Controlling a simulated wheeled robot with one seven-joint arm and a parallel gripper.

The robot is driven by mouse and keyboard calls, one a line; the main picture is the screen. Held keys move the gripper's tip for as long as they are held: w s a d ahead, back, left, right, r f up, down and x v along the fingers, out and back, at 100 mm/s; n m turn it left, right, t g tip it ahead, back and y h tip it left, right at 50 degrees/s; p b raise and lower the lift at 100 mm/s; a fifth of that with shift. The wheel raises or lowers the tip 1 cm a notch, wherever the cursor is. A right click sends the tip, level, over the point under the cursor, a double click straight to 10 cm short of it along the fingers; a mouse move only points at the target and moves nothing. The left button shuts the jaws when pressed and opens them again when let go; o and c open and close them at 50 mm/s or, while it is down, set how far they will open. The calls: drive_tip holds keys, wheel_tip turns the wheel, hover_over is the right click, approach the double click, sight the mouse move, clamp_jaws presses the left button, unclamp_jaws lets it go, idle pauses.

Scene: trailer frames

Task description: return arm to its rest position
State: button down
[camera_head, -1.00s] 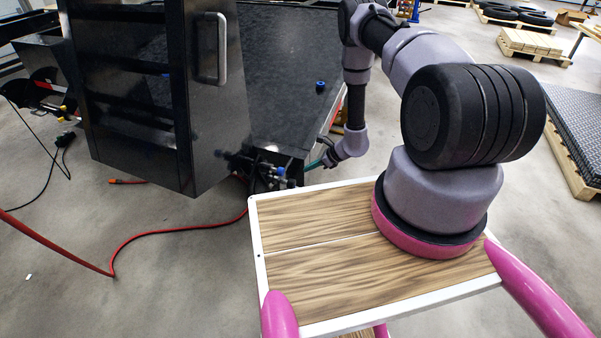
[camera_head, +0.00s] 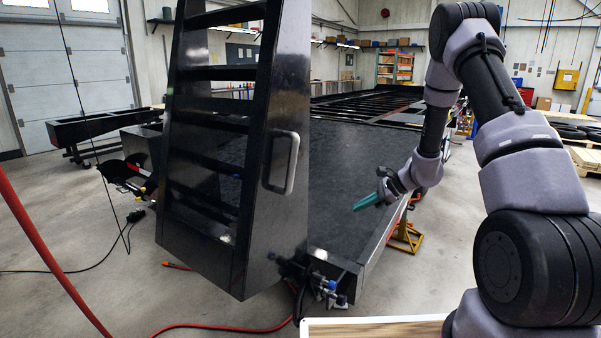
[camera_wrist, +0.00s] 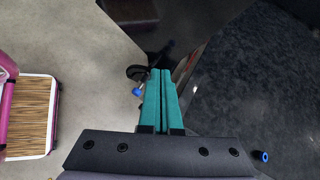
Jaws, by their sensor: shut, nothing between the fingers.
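My gripper (camera_head: 367,202) has teal fingers that lie together, with nothing between them. In the head view it hangs at the end of my raised, bent arm, pointing left over the dark trailer deck (camera_head: 345,160). In the wrist view my gripper (camera_wrist: 161,72) points away from the camera, fingers side by side. Below its tips lie the trailer's dark edge and some hoses or fittings, with a blue cap (camera_wrist: 137,92) near the left finger. Another blue cap (camera_wrist: 261,156) lies on the deck at the lower right.
A black ramp (camera_head: 235,150) with a handle stands upright at the trailer's end. Couplings (camera_head: 325,287) sit at the deck corner. A red hose (camera_head: 230,326) crosses the floor. My wood-topped base (camera_wrist: 38,105) shows at left in the wrist view.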

drive_tip(key=s+a+r+n+h, duration=0.1)
drive_tip(key=s+r+n, duration=0.4)
drive_tip(key=r, duration=0.7)
drive_tip(key=s+r+n+h, duration=0.1)
drive_tip(key=s+r+n, duration=0.1)
drive_tip(key=s+r, duration=0.75)
drive_tip(key=s+d+r+n+t+h, duration=0.1)
drive_tip(key=s+d+r+n+h, duration=0.1)
drive_tip(key=s+r, duration=0.5)
drive_tip(key=s+d+r+n+t+h, duration=0.2)
drive_tip(key=s+d+r+n+h, duration=0.1)
drive_tip(key=s+r, duration=0.4)
drive_tip(key=s+d+n, duration=0.1)
drive_tip(key=s+n, duration=0.1)
drive_tip(key=s, duration=0.1)
drive_tip(key=shift+s, duration=0.15)
